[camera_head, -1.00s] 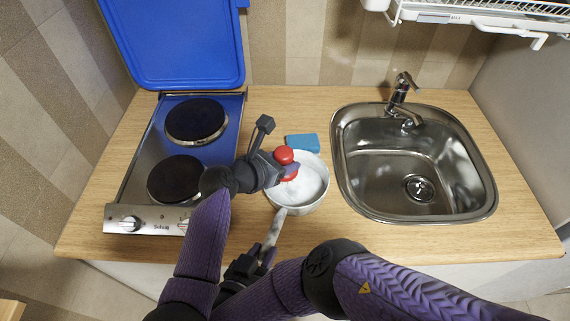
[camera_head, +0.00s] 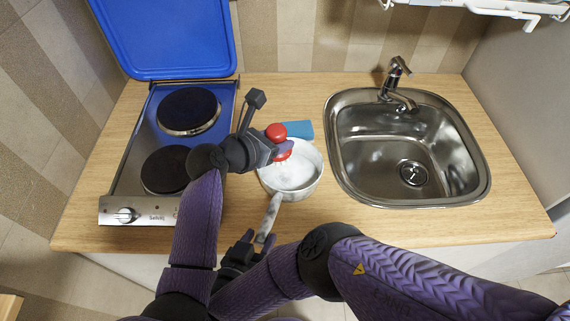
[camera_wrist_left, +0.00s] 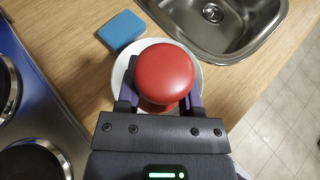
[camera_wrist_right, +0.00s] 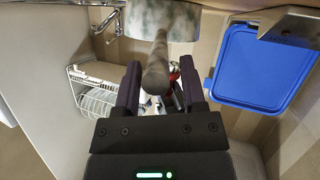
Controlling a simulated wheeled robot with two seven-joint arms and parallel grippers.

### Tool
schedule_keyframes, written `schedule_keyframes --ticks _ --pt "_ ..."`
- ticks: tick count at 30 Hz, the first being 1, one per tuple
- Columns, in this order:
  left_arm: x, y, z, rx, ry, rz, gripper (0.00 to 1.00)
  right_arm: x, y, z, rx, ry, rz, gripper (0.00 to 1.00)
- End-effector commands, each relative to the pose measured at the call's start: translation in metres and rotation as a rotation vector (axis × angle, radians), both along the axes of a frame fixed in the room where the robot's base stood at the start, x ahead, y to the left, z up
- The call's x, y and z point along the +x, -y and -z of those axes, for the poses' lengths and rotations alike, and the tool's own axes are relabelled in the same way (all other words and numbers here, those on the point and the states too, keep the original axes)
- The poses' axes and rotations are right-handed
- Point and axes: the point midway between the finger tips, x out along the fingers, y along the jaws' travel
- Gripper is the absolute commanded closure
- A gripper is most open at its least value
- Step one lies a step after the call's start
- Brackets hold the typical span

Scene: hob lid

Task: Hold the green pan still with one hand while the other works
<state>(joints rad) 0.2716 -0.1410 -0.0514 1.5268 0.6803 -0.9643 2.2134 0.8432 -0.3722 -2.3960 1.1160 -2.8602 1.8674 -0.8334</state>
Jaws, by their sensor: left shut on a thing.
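The pan (camera_head: 306,188) looks pale grey and marbled in the head view and grey-green in the right wrist view (camera_wrist_right: 180,22). It stands on the counter left of the sink, its handle (camera_head: 268,219) toward me. My left gripper (camera_head: 281,143) is shut on a red-knobbed tool (camera_head: 276,131) over the pan. Its red top fills the middle of the left wrist view (camera_wrist_left: 164,75); its lower end is partly hidden. My right gripper (camera_wrist_right: 158,88) is open at the pan's handle (camera_wrist_right: 157,65), one finger each side with visible gaps; the head view partly hides it.
A blue sponge (camera_head: 298,129) lies behind the pan. The hob (camera_head: 148,208) with its blue lid (camera_head: 165,35) raised is at left. The sink (camera_head: 375,165) and tap (camera_head: 396,75) are at right. A dish rack (camera_head: 470,8) hangs above.

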Motion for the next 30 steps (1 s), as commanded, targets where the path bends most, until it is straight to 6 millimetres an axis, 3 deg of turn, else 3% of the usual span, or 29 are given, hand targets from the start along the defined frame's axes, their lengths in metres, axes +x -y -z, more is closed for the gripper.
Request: schedule_keyframes --ticks 1,3,13,30 --pt "0.001 0.0 -0.002 -0.002 0.004 0.0 1.0 -0.004 -0.004 0.0 0.009 -0.007 -0.008 0.35" --pt "0.001 0.0 -0.002 -0.001 0.004 0.0 1.0 -0.004 -0.004 0.0 0.009 -0.007 -0.009 0.22" --pt "0.001 0.0 -0.005 -0.002 0.005 -0.001 1.0 -0.004 -0.004 -0.004 0.009 -0.009 -0.009 0.22" --pt "0.0 -0.002 -0.057 0.004 0.007 -0.002 1.0 -0.002 -0.005 -0.064 0.012 -0.005 -0.006 0.22"
